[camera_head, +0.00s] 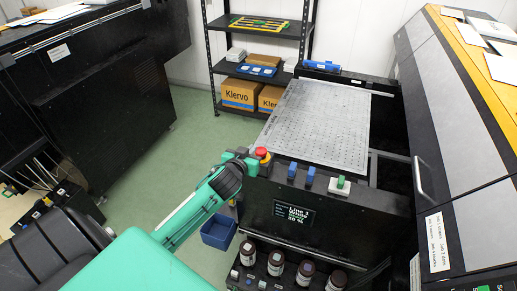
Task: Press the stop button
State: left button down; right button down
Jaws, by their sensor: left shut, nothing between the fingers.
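The red stop button (261,152) is a round red cap on a yellow base at the left end of the black machine panel (255,205). My left arm reaches in from the lower left. Its gripper (248,160) is shut and empty, right at the near left side of the button. I cannot tell whether the fingertips touch the button, and the gripper hides part of the base. My right gripper is not in view.
Two blue knobs (310,175) and a green button (341,182) stand along the panel, above a small display (294,213). Brown ink bottles (305,272) stand below it. A perforated plate (318,124) lies behind. A blue bin (219,232) is beside my arm.

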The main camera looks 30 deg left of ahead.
pick_arm(q)
jog(key=p, duration=0.2)
send_over(258, 150)
jog(key=s+d, duration=0.1)
jog(key=s, duration=0.1)
jog(key=f, duration=0.1)
notch_tip(258, 150, down, 3)
jog(key=shift+w+d+p, duration=0.1)
jog(key=shift+d+p, duration=0.05)
jog(key=shift+p, duration=0.4)
jog(key=shift+f, duration=0.9)
